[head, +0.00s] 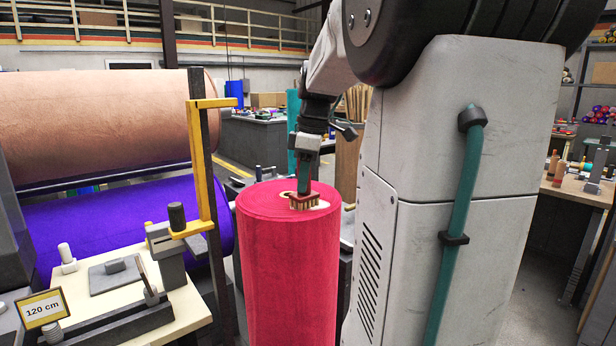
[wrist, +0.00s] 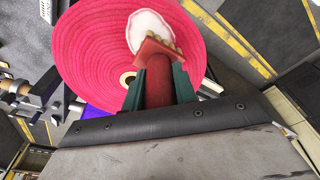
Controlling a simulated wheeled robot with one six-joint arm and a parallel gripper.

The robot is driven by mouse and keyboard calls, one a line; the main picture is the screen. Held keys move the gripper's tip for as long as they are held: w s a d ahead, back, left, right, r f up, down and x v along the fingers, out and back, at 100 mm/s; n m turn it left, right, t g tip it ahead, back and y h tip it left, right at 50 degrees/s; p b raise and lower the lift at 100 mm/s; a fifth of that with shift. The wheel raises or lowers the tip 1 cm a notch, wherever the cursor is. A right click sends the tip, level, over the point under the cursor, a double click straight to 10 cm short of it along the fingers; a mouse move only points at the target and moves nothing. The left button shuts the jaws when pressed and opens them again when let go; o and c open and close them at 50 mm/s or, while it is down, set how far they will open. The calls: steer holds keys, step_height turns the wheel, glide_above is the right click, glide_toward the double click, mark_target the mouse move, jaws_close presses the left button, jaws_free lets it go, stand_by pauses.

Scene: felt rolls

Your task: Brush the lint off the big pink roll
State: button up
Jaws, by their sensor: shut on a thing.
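The big pink roll (head: 287,265) stands upright in the middle of the head view, and its round top end with wound layers shows in the wrist view (wrist: 85,50). A pale patch of lint (wrist: 150,28) lies on that top end; in the head view a bit of it (head: 322,205) shows beside the brush. My gripper (head: 305,180) is shut on the handle of a brush (head: 304,202) with a reddish wooden head and light bristles. The brush is at the roll's top, over or against the lint; I cannot tell if the bristles touch. The handle (wrist: 158,85) shows between the green fingers.
A large peach roll (head: 90,120) and a purple roll (head: 110,225) lie at the left. A bench with a clamp (head: 130,290), a yellow-armed post (head: 207,150) and a "120 cm" sign (head: 43,308) stands in front. A cluttered workbench (head: 585,185) is at the right.

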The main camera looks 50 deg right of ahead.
steer(key=shift+w+a, duration=0.2)
steer(key=shift+a, duration=0.55)
steer(key=shift+w+a, duration=0.15)
steer(key=shift+a, duration=0.6)
steer(key=shift+d, duration=0.1)
steer(key=shift+s+d+r, duration=0.1)
steer(key=shift+s+d, duration=0.15)
steer(key=shift+d, duration=0.7)
steer(key=shift+s+d, duration=0.2)
steer(key=shift+d, duration=0.7)
steer(key=shift+d, duration=0.1)
steer(key=shift+s+d, duration=0.25)
steer(key=shift+d, duration=0.65)
steer(key=shift+s+d, duration=0.2)
steer(key=shift+d, duration=0.7)
steer(key=shift+r, duration=0.7)
